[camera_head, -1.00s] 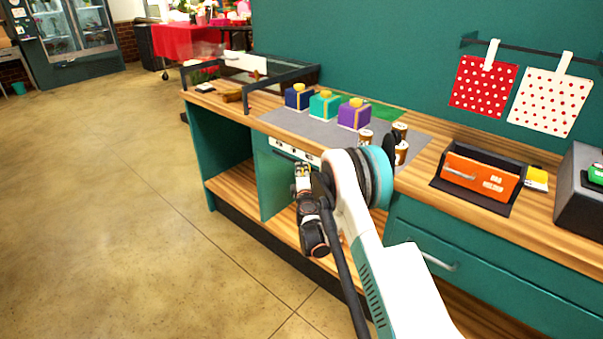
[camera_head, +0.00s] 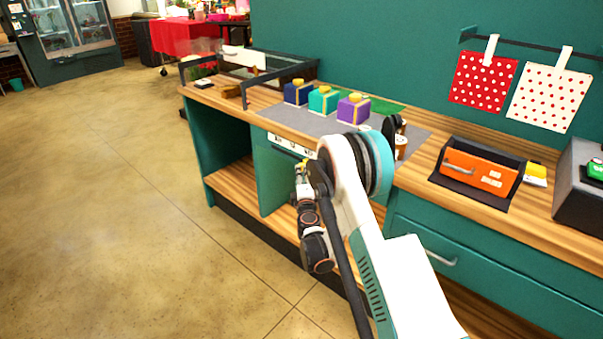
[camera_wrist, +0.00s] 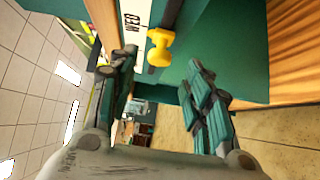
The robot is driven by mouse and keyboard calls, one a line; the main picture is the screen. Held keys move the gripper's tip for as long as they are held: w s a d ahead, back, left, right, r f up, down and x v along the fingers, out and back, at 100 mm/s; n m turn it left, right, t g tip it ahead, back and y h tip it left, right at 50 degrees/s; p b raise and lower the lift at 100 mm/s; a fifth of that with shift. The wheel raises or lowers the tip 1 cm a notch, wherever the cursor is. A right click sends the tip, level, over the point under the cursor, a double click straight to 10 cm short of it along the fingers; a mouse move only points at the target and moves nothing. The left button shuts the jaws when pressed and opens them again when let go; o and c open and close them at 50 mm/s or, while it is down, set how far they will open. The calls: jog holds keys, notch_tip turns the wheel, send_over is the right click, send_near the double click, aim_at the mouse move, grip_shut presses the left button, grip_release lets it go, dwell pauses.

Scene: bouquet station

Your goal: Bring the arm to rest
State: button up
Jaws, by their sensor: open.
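My arm reaches up from the bottom of the head view and bends in front of the counter (camera_head: 228,106). My gripper is mostly hidden behind my own wrist links in the head view. In the wrist view my gripper (camera_wrist: 163,92) shows two green-padded fingers spread wide apart, with nothing between them. A yellow knob (camera_wrist: 160,46) on the counter's front shows ahead of the fingers, apart from them.
Navy (camera_head: 297,93), teal (camera_head: 323,100) and purple (camera_head: 353,109) boxes with yellow tops stand on a grey mat (camera_head: 290,121). An orange drawer-like box (camera_head: 480,173) sits in a dark holder at right. Open floor (camera_head: 110,200) lies at left.

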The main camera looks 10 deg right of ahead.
jog(key=shift+s+a, duration=0.1)
jog(key=shift+s, duration=0.35)
jog(key=s+d+r+m+g+h, duration=0.1)
jog(key=s+d+r+m, duration=0.15)
jog(key=r, duration=0.45)
jog(key=s+d+r+m+g+h, duration=0.1)
jog(key=d+r+m, duration=0.15)
jog(key=r, duration=0.45)
jog(key=s+d+r+m+g, duration=0.25)
jog(key=s+r+m, duration=0.25)
jog(key=s+r, duration=0.55)
jog(key=s+a+f+m+g+y, duration=0.1)
jog(key=s+a+m+g, duration=0.1)
jog(key=s, duration=1)
jog(key=s+a+f+m+g+y, duration=0.1)
jog(key=s+a, duration=0.3)
jog(key=s, duration=0.8)
jog(key=s+a+f+m+g+y, duration=0.1)
jog(key=s+a+m+g+y, duration=0.1)
jog(key=s, duration=1)
jog(key=shift+a+f+m+g+y, duration=0.3)
jog(key=shift+a+m+g+y, duration=0.15)
jog(key=shift+m+g, duration=0.2)
